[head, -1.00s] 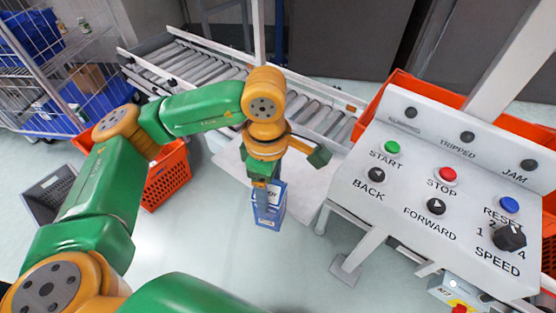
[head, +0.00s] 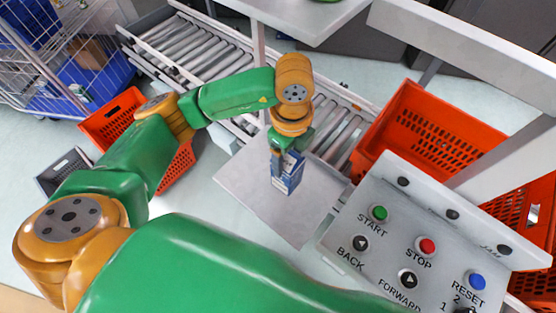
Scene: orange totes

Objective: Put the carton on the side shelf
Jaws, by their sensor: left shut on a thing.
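The blue and white carton (head: 291,178) is upright in the jaws of my left gripper (head: 279,162), which is shut on its upper part. The flat grey side shelf (head: 245,192) lies beside the roller conveyor. I cannot tell whether the carton's bottom touches the shelf. My right gripper is not in view.
The control panel (head: 402,218) with its buttons stands close on the right. Orange totes stand at the right (head: 426,125) and left (head: 112,118). The roller conveyor (head: 190,52) runs behind the shelf. An upper white ledge (head: 305,18) overhangs at the top.

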